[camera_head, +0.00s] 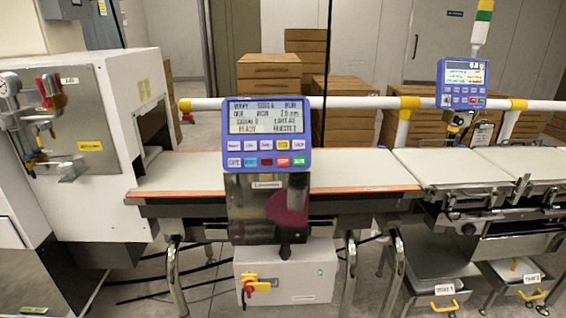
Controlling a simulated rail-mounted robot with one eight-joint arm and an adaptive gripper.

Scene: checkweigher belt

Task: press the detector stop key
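A blue control panel (266,104) faces me near the middle of the view, above a dark glossy housing on the belt frame. Its lit screen (265,118) shows several lines of dark text. Two rows of keys sit below the screen. The lower row has a bright red key (283,162), a dark red key (266,162) to its left and a green key (299,162) to its right. The key labels are too small to read surely, so I cannot confirm which is stop. My gripper is not in view, and nothing covers the panel.
A second, smaller blue panel (463,84) stands farther back right. The conveyor belt (350,170) runs behind the near panel, with a white rail (350,103) along it. A white machine (85,150) stands left. A switch box (305,275) hangs below.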

